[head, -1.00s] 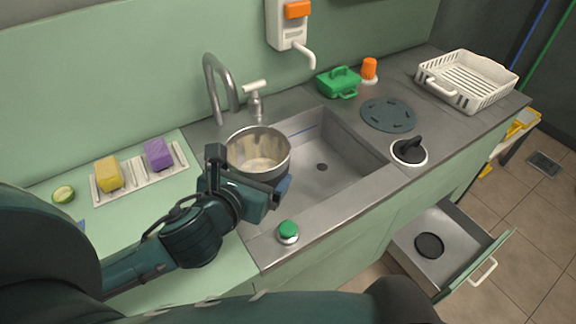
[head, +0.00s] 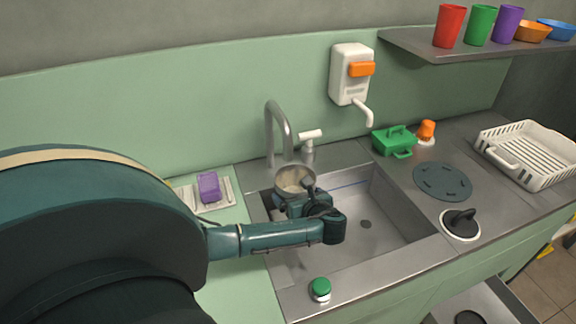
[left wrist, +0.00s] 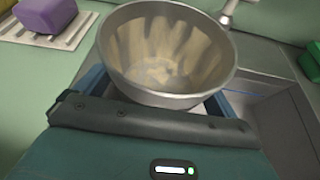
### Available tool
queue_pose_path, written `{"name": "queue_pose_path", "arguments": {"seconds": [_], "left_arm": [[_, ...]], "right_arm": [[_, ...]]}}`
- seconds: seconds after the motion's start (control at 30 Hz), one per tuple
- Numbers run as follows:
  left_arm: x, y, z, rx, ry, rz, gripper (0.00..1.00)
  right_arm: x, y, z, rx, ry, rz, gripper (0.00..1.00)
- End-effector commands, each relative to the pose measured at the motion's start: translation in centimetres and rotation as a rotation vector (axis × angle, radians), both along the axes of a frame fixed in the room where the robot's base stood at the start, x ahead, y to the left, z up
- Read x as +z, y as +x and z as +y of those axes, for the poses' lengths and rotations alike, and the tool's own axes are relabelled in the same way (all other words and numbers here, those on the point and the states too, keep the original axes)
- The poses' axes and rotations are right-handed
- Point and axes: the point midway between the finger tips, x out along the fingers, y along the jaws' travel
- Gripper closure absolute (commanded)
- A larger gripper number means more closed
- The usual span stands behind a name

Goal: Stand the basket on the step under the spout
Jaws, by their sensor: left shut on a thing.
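My left gripper (head: 300,200) is shut on a round grey metal pot (head: 292,178) with brownish residue inside. The pot is upright, mouth up, at the left back of the sink, close to the curved grey tap (head: 279,125). In the left wrist view the pot (left wrist: 168,55) sits between the blue fingers. Its underside is hidden, so I cannot tell whether it rests on anything. A white wall dispenser (head: 350,85) has a bent spout (head: 366,114) right of the tap. I cannot clearly make out a step. My right gripper is not in view.
The sink basin (head: 375,235) is otherwise clear. A green box (head: 394,141), an orange-topped item (head: 427,130), a dark round mat (head: 442,181) and a white rack (head: 535,155) stand to the right. A green button (head: 320,288) is on the front rim. A purple sponge (head: 208,187) lies left.

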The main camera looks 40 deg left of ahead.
Motion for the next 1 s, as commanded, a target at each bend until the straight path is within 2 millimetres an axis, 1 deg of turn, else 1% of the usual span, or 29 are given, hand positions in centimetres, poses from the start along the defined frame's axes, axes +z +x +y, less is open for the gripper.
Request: {"name": "queue_pose_path", "arguments": {"seconds": [0.03,0.1,0.2,0.27,0.4,0.5,0.67,0.8,0.9,1.0], "left_arm": [[0.2,0.2,0.8,0.045,0.001,-0.001,0.34],[0.2,0.2,1.7,0.092,0.000,-0.001,0.34],[-0.2,0.1,2.3,0.128,0.000,0.002,0.34],[-1.0,0.1,2.5,0.137,-0.001,0.003,0.34],[-3.8,0.0,2.5,0.139,-0.001,0.005,0.34],[-5.2,0.1,2.5,0.136,-0.002,0.004,0.34],[-6.7,0.1,2.5,0.136,-0.001,0.003,0.34],[-8.9,0.1,2.5,0.134,-0.001,0.004,0.34],[-9.8,0.1,2.5,0.134,-0.002,0.003,0.34],[-9.9,0.1,2.5,0.133,-0.002,0.002,0.34]], "right_arm": [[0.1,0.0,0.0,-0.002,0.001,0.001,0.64],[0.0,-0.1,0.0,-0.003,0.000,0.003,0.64],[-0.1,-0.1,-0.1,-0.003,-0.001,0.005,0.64],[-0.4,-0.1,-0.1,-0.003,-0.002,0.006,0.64],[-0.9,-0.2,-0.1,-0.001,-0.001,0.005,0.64],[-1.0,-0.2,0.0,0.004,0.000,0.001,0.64],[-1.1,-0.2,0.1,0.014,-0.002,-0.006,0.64],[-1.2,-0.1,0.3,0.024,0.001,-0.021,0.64],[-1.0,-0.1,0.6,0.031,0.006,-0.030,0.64],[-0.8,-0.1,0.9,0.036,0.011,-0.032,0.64]]}}
